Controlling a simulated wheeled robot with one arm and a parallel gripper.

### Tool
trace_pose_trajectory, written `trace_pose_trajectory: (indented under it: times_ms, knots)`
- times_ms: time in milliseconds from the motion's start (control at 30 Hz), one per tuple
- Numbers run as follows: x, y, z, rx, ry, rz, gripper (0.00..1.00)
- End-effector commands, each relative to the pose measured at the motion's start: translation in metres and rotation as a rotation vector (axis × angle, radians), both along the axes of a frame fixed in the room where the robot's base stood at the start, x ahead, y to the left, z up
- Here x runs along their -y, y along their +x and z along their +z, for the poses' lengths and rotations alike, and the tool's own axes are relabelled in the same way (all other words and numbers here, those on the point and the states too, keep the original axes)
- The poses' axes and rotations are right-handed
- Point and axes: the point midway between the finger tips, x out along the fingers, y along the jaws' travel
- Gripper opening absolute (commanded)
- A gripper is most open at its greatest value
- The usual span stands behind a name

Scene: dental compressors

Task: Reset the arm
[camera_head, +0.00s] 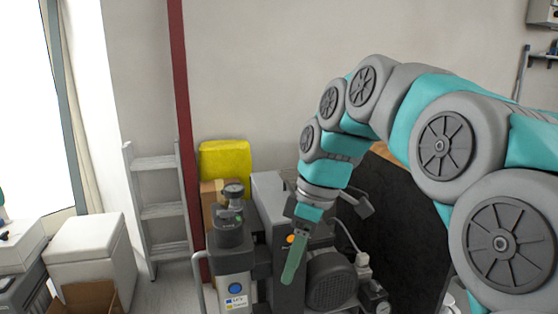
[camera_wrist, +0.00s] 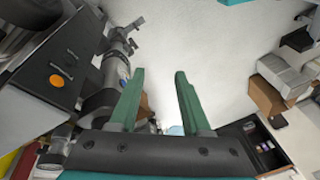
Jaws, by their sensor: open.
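My arm reaches in from the right in the head view, bent over and pointing down. My gripper (camera_head: 293,258) hangs in front of the dental compressor (camera_head: 330,281). In the wrist view, my gripper (camera_wrist: 161,95) shows two green fingers standing apart with nothing between them. The head view shows the fingers almost edge-on, so one hides the other. The compressor's grey box with an orange knob (camera_wrist: 57,80) is at the left of the wrist view, beside the fingers. I cannot tell from the head view how close the fingers are to the compressor.
A dark cylindrical unit with a gauge (camera_head: 232,245) stands left of my gripper. A yellow container (camera_head: 225,158) sits on a cardboard box behind it. A step ladder (camera_head: 160,211) leans near the red post (camera_head: 183,120). A white bin (camera_head: 92,250) stands at left. Floor shows between bin and machines.

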Motion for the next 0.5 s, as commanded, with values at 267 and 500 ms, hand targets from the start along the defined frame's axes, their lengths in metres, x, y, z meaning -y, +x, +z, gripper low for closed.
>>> trace_pose_trajectory:
  times_ms: [267,500]
  knots:
    - [0.047,-0.083,-0.055,-0.101,-0.156,-0.435,0.47]
    - [0.089,-0.158,-0.109,-0.16,-0.287,-0.831,0.47]
